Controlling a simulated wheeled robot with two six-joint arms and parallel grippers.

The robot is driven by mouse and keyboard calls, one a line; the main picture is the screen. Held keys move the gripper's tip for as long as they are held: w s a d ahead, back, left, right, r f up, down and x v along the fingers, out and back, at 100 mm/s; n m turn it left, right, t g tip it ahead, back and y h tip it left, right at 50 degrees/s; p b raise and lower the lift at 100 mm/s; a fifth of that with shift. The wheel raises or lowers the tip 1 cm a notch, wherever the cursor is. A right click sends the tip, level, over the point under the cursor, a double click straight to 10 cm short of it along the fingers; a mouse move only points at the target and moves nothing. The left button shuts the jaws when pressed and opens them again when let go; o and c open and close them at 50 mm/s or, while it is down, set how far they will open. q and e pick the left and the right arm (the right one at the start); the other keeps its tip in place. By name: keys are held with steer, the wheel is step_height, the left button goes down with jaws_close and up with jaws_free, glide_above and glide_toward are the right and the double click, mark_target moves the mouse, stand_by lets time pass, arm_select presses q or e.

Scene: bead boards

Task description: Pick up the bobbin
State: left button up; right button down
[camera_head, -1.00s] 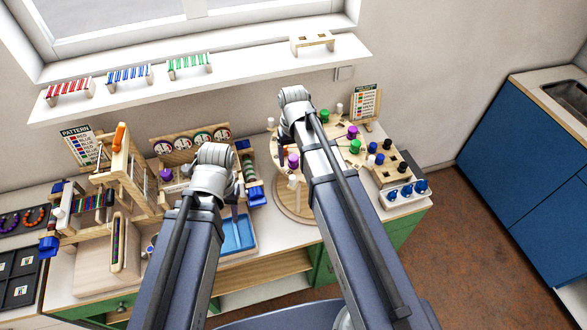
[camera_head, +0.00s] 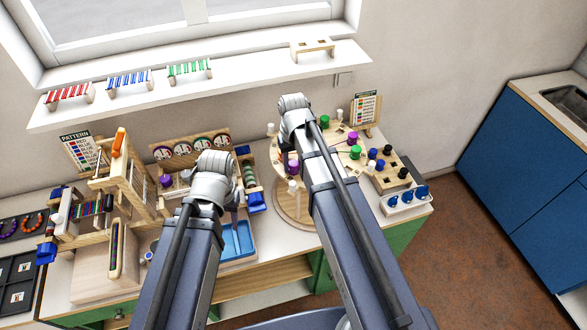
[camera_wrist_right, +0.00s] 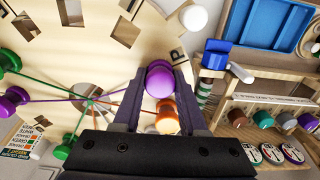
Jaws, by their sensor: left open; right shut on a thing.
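In the right wrist view, a purple bobbin (camera_wrist_right: 159,78) sits between the fingertips of my right gripper (camera_wrist_right: 158,92), which is shut on it. A purple thread runs from it toward the hole in the pale round board (camera_wrist_right: 110,55). An orange bobbin (camera_wrist_right: 167,117) lies close by, just behind the purple one in the picture. In the head view, a purple bobbin (camera_head: 293,167) shows beside my right forearm, which hides the right fingers. My left gripper (camera_head: 236,217) is mostly hidden by its arm, above the blue tray (camera_head: 236,240), and is open.
More bobbins, purple, green, blue and black, stand right of my right arm, including a green one (camera_head: 355,152). A pattern card (camera_head: 364,107) stands behind. A wooden loom (camera_head: 122,185) fills the left side. A white block with blue knobs (camera_head: 404,200) stands at the right edge.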

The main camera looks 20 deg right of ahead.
mark_target(293, 163)
arm_select(q)
steer(key=shift+r, duration=0.1)
stand_by(0.3)
arm_select(e)
step_height(293, 163, up, 10)
steer(key=p, duration=1)
arm_select(q)
step_height(293, 163, up, 10)
